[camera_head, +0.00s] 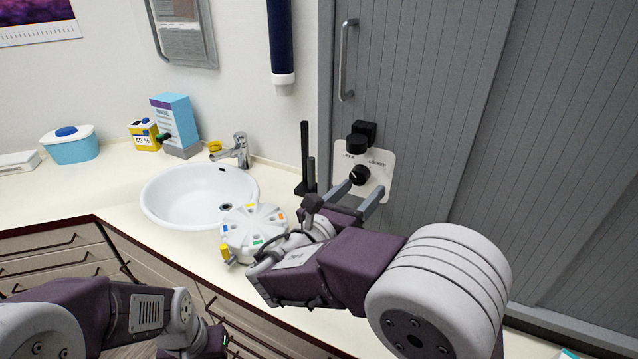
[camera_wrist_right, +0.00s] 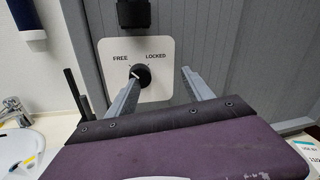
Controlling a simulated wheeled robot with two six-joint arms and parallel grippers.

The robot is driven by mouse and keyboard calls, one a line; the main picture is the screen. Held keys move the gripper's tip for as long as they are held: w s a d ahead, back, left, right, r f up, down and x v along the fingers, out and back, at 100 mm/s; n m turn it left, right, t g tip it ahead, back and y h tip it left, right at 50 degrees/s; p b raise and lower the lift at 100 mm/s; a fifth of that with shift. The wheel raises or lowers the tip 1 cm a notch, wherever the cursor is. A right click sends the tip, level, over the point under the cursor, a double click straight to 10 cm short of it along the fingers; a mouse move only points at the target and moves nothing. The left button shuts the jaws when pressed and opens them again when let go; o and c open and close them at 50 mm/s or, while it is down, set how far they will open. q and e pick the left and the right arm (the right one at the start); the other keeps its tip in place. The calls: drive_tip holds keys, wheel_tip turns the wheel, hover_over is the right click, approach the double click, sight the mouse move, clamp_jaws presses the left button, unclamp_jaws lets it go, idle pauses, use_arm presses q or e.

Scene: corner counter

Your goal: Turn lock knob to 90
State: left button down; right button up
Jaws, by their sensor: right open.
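The lock knob (camera_head: 359,174) is a round black knob on a white plate (camera_head: 381,173) fixed to the grey door. In the right wrist view the plate (camera_wrist_right: 182,82) reads FREE on the left and LOCKED on the right. There, the knob (camera_wrist_right: 143,73) has a small white mark pointing up and left, towards FREE. My right gripper (camera_head: 363,190) is open, its fingers reaching towards the plate. In the right wrist view the knob shows between the fingertips (camera_wrist_right: 160,76), close to the left one; contact cannot be told. My left arm is at the lower left; its gripper is not visible.
Black upright posts (camera_head: 308,160) stand left of my right gripper. A white round device (camera_head: 250,228) and a sink (camera_head: 185,197) are on the counter.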

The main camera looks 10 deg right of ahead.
sight(357, 179)
drive_tip(key=s+a+f+n+t+y, duration=0.1)
drive_tip(key=s+a+n+t+y, duration=0.1)
drive_tip(key=a, duration=0.3)
drive_tip(key=shift+m+g, duration=0.3)
drive_tip(key=p+x, duration=0.2)
drive_tip(key=x, duration=0.6)
drive_tip(key=shift+w+d, duration=0.2)
drive_tip(key=shift+w, duration=0.1)
drive_tip(key=shift+w+d+f, duration=0.15)
drive_tip(key=shift+w+d, duration=0.15)
drive_tip(key=shift+w, duration=0.1)
clamp_jaws()
use_arm(q)
drive_tip(key=shift+s+d+r, duration=0.15)
drive_tip(key=shift+s+r, duration=0.15)
drive_tip(key=shift+r, duration=0.4)
